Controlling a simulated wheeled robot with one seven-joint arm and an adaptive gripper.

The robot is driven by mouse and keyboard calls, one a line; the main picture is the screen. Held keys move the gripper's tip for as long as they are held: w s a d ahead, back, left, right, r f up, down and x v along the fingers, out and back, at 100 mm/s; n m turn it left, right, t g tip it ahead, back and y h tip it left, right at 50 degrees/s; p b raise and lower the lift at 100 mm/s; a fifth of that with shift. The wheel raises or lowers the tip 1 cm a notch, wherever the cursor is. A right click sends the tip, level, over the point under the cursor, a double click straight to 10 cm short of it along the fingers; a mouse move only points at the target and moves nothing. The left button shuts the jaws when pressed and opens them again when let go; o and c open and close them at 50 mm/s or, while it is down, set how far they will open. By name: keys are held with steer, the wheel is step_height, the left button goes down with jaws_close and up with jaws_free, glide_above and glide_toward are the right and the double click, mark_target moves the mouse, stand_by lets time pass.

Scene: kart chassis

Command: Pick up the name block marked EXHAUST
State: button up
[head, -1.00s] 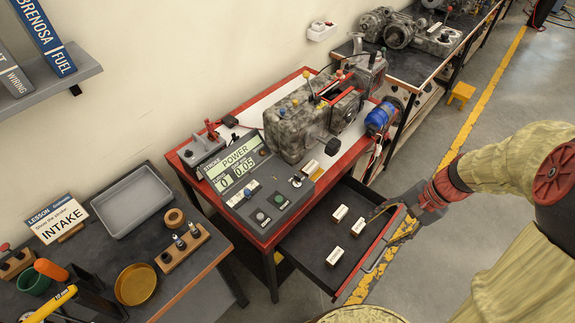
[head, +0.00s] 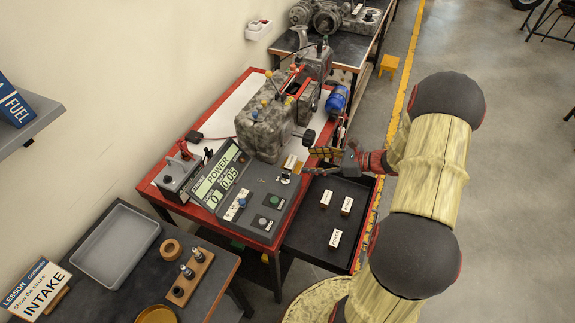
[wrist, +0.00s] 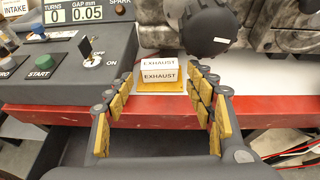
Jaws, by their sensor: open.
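The white name block marked EXHAUST (wrist: 158,72) stands on the bench by the red front edge, on a yellow-edged base. In the head view the small white block (head: 290,162) is beside the console, too small to read. My gripper (wrist: 160,80) is open, with one yellow-padded finger on each side of the block. The block is ahead between the fingertips, and I see no pad clearly touching it. In the head view my gripper (head: 308,161) reaches over the bench edge from the right.
The open drawer (head: 302,238) below holds three other white blocks (head: 335,238). The grey console (head: 240,200) is left of the block. A mottled engine unit (head: 265,128) with a dark round knob (wrist: 208,28) stands close behind and to the right.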

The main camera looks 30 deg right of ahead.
mark_target(290, 161)
steer(key=b+x, duration=0.2)
steer(key=x, duration=0.5)
steer(key=shift+a+f, duration=0.1)
steer(key=shift+f, duration=0.05)
steer(key=shift+c, duration=0.4)
steer(key=c, duration=0.6)
steer(key=shift+r+p, duration=0.2)
steer(key=shift+p, duration=0.2)
